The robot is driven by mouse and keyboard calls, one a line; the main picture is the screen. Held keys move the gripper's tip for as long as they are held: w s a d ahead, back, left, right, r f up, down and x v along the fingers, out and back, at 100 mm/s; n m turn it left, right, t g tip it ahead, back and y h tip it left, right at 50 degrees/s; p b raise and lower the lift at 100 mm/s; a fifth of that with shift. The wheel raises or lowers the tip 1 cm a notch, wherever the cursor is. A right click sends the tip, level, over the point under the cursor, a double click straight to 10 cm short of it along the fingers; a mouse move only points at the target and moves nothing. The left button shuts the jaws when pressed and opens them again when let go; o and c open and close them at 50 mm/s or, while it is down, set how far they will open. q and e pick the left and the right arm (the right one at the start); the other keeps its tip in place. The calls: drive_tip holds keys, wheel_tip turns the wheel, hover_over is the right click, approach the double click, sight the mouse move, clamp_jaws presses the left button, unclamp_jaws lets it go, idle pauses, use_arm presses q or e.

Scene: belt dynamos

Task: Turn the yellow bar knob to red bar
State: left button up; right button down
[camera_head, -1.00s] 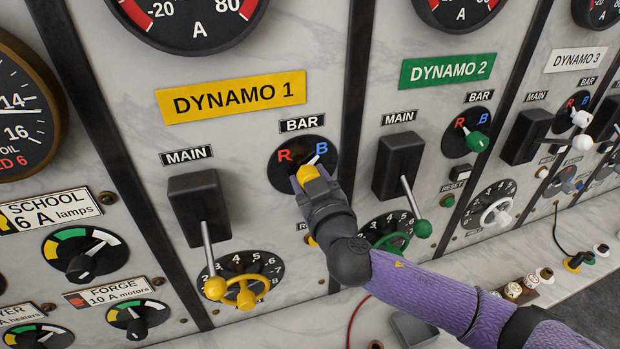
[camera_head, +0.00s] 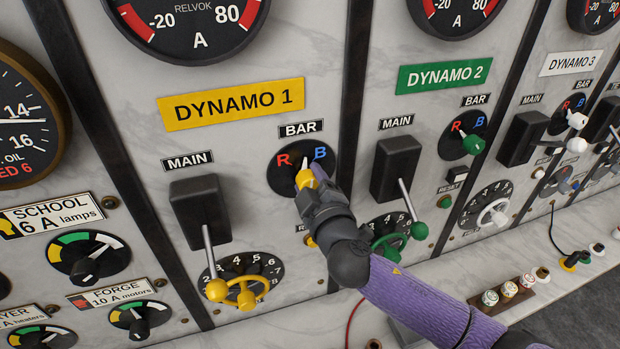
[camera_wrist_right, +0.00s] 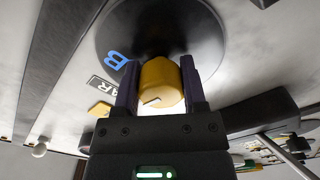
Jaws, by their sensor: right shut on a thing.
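The yellow bar knob (camera_head: 304,178) sits on a round black dial (camera_head: 286,183) under the BAR label in the DYNAMO 1 panel. The dial carries a red R (camera_head: 285,160) at left and a blue B (camera_head: 320,153) at right. The knob's white pointer stands between the two letters, pointing nearly straight up. My right gripper (camera_head: 306,187) is shut on the knob. In the right wrist view the knob (camera_wrist_right: 161,84) is between the two purple fingers (camera_wrist_right: 160,88), with the blue B beside it. The gripper partly hides the knob in the head view. My left gripper is not in view.
Left of the dial is the black MAIN switch (camera_head: 200,213) with a yellow-tipped lever. Below it is a yellow handwheel (camera_head: 246,290). The DYNAMO 2 lever (camera_head: 411,207), with its green tip, stands close to the right of my arm. A marble ledge runs below the panels.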

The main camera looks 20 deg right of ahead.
drive_tip(key=n+p, duration=0.1)
drive_tip(key=n, duration=0.1)
drive_tip(key=n+p, duration=0.1)
drive_tip(key=n, duration=0.2)
drive_tip(key=shift+r+n, duration=0.2)
drive_tip(key=shift+n, duration=0.1)
drive_tip(key=shift+n+p, duration=0.65)
drive_tip(key=shift+n, duration=1.55)
drive_tip(key=shift+c, duration=0.7)
unclamp_jaws()
drive_tip(key=s+b, duration=0.1)
drive_tip(key=s, duration=0.9)
drive_tip(key=shift+d+b, duration=0.15)
drive_tip(key=shift+b, duration=0.2)
